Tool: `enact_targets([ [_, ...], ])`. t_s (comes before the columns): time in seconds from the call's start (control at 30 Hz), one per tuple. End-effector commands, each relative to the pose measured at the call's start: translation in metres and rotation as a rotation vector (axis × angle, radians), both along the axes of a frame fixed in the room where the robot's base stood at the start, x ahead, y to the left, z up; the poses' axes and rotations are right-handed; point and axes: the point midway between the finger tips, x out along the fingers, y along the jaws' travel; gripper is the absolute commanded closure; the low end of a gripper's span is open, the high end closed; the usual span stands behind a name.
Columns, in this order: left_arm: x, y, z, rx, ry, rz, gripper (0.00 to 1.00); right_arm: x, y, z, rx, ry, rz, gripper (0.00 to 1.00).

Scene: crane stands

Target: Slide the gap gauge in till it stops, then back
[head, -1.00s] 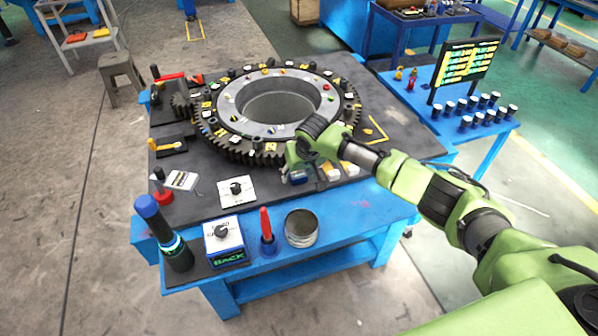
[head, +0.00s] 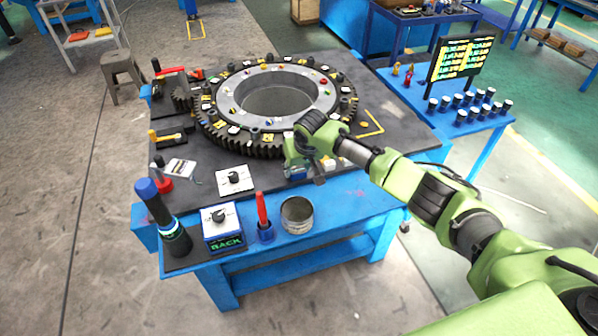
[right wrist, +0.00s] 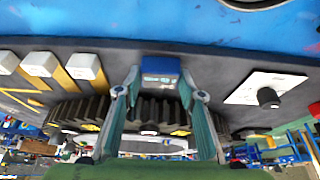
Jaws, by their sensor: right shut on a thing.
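My right gripper (head: 300,168) reaches in from the right and points down beside the front rim of the large dark toothed ring (head: 222,138). In the right wrist view its two fingers (right wrist: 158,88) are shut on a small blue block (right wrist: 160,66) with a label, which looks like the gap gauge. The block also shows in part in the head view (head: 296,172). It is at the ring's teeth (right wrist: 158,112); whether its far end is between surfaces is hidden. My left gripper is not in view.
White blocks (right wrist: 40,64) sit on one side of the gripper, a white plate with a black knob (head: 235,180) on the other. A knob box marked BACK (head: 222,238), a red-handled tool (head: 262,212) and an open can (head: 297,215) stand along the front edge.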

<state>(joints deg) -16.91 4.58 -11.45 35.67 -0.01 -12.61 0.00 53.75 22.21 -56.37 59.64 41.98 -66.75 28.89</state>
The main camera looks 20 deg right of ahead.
Motion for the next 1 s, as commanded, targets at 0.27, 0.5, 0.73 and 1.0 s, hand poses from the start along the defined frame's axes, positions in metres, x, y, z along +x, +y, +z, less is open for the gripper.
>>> enact_targets([
  [0.27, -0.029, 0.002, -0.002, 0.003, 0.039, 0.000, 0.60, -0.003, 0.000, -0.003, -0.001, 0.015, 0.000, 1.00],
  [0.5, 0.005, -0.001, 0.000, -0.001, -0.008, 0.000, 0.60, -0.002, 0.000, -0.002, 0.000, 0.011, 0.000, 0.47],
  [0.73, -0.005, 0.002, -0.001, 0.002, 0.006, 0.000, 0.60, -0.001, 0.000, 0.001, 0.000, 0.007, 0.000, 0.47],
  [1.0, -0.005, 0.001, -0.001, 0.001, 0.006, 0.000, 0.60, -0.014, -0.001, 0.031, -0.001, 0.005, 0.001, 0.47],
])
